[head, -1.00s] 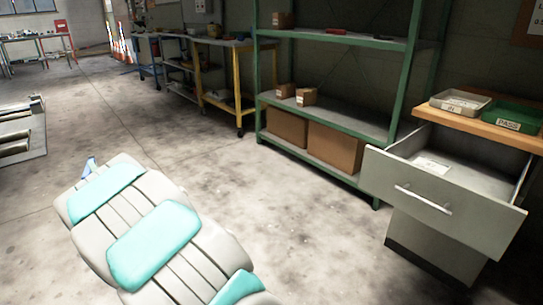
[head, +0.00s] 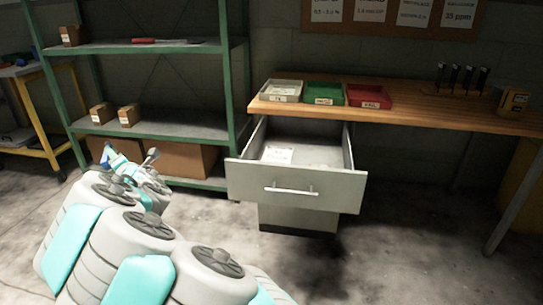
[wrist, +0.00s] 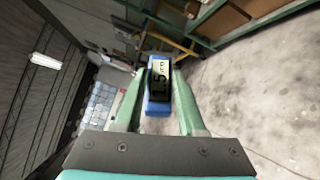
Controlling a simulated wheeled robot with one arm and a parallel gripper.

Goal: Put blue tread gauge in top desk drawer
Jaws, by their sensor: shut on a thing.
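The blue tread gauge (wrist: 157,108) is held between the two fingers of my gripper (wrist: 158,92) in the wrist view. Its small display faces the camera. In the head view my gripper (head: 112,156) is at the left, in front of the shelf, with a bit of blue at its end. The top desk drawer (head: 296,188) is pulled open under the wooden desk. A white paper or card (head: 277,155) lies inside it at the left. My gripper is well to the left of the drawer and apart from it.
On the desk top (head: 420,112) stand a grey tray (head: 281,91), a green tray (head: 324,94) and a red tray (head: 369,96). A green shelf rack (head: 228,80) with cardboard boxes stands left of the drawer. The floor before the drawer is clear.

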